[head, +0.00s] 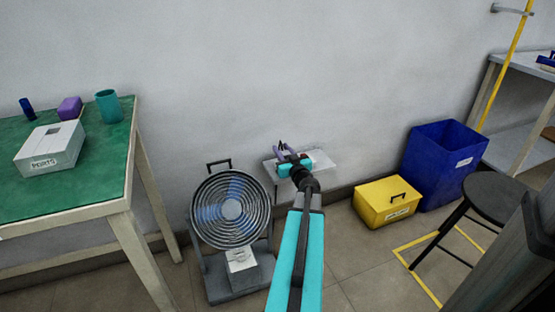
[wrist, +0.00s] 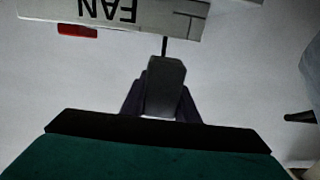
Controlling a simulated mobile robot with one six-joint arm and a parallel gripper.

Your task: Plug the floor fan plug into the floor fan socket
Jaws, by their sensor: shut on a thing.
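My gripper (head: 282,148) is shut on a dark grey block, which I take to be the floor fan plug (wrist: 165,88), in the wrist view. A thin dark piece runs from the plug's top toward a pale panel (wrist: 185,22) marked "FAN", upside down in this view. I cannot tell whether it is a pin or a cord, or whether it touches the panel. The socket opening is not clearly seen. In the head view, the plug cannot be made out at my gripper. The floor fan (head: 231,208) stands on the floor to the left of my arm.
A white shelf-like panel (head: 320,165) is at the wall behind my gripper. A red piece (wrist: 77,30) sits at the panel's edge. A green-topped table (head: 95,160) is at left. A yellow box (head: 386,203), blue bin (head: 438,165) and black stool (head: 497,200) stand at right.

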